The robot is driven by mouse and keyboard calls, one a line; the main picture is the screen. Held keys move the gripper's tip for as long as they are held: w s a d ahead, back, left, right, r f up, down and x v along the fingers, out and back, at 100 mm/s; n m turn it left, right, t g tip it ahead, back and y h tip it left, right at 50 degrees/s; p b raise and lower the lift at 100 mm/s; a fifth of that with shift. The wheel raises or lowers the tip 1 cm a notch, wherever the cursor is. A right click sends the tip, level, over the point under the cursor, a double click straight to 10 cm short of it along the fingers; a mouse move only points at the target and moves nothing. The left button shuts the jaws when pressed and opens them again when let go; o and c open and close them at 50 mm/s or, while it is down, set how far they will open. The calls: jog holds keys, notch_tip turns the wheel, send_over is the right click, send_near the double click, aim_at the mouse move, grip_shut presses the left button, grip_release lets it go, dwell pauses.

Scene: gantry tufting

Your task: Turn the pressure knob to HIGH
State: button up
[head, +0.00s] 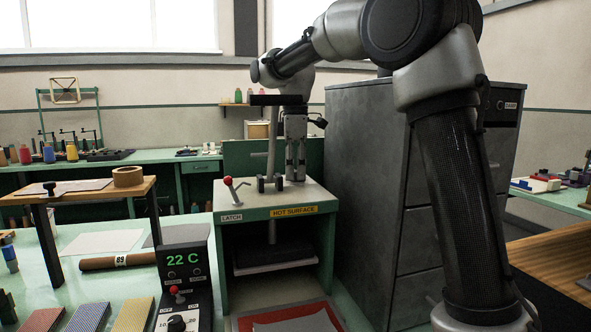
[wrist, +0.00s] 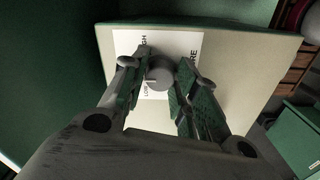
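The pressure knob (wrist: 159,72) is a small grey round knob on a white label plate (wrist: 188,46) in the wrist view. Parts of the words HIGH, LOW and PRESSURE show on the plate. A pale mark on the knob's rim appears to face the LOW side. My gripper (wrist: 162,66) is open, with one finger on each side of the knob; I cannot tell whether either touches it. In the head view my gripper (head: 295,176) points down over the top of the green press (head: 231,238). The knob is not discernible there.
A red-tipped latch lever (head: 234,190) stands left of my gripper. The press's upright handle (head: 271,140) is close beside it. A tall grey cabinet (head: 362,190) stands just to the right. A control box (head: 183,262) reading 22 C is at front left.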

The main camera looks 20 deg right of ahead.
jog(key=shift+c, duration=1)
jog(key=m, duration=0.5)
jog(key=shift+m, duration=0.4)
jog(key=m, duration=0.6)
jog(key=o, duration=1)
jog(key=shift+o, duration=0.2)
jog(key=shift+r, duration=0.1)
